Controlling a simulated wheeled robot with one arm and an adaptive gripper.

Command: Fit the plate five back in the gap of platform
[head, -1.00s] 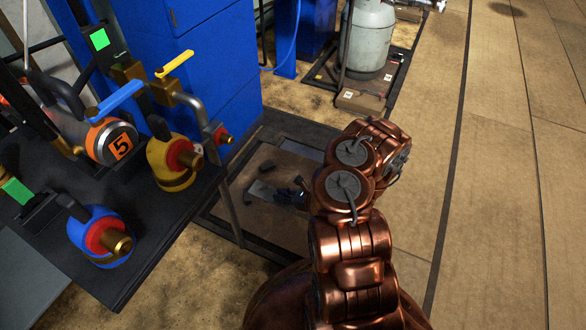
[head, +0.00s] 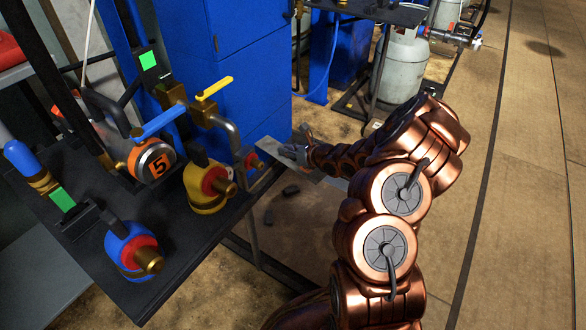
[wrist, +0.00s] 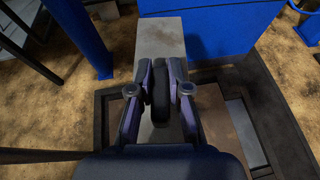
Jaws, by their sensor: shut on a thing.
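A grey metal plate (head: 271,148), which I take to be plate five, is held beyond the table edge in the head view. No number shows on it. In the wrist view the plate (wrist: 161,38) runs forward from under my gripper (wrist: 160,92). My gripper (head: 301,147) is shut on the plate's dark upright handle (wrist: 160,105). The platform (wrist: 285,115) is a low dark frame below, with a brown board (wrist: 214,112) inside. In the head view the platform (head: 275,268) is partly hidden by my arm and the table. I cannot see its gap clearly.
A dark table (head: 185,255) at left carries an orange-marked cylinder (head: 152,160) labelled 5, a yellow valve (head: 208,188) and a blue valve (head: 128,250). A blue cabinet (head: 228,75) stands behind. A grey gas cylinder (head: 402,65) stands farther back. Floor at right is clear.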

